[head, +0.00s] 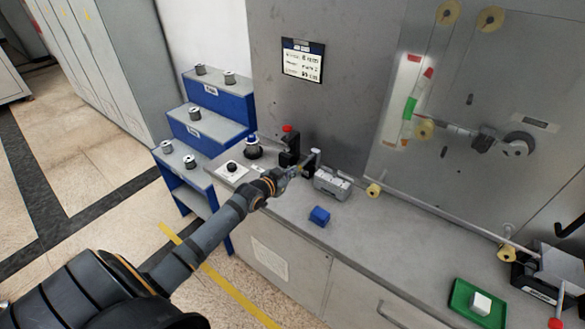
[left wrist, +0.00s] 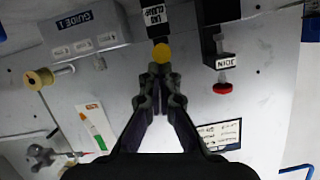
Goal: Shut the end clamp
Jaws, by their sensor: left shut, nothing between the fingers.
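The end clamp (left wrist: 154,16) is a dark block with a white label and a round yellow tip, at the top middle of the left wrist view. In the head view it is the small dark block (head: 313,158) at the back of the bench, left of the grey guide block. My left gripper (head: 297,171) is at the clamp in the head view. In the left wrist view the gripper (left wrist: 160,72) is shut and empty, its fingertips just below the yellow tip. I cannot tell whether they touch it or how the clamp's lever stands. My right gripper is not in view.
The red-topped JOIN unit (head: 289,148) stands left of the clamp, and the grey guide block (head: 332,183) right of it. A blue block (head: 319,216) lies in front. A green tray (head: 459,299) is at the right. The bench between them is mostly clear.

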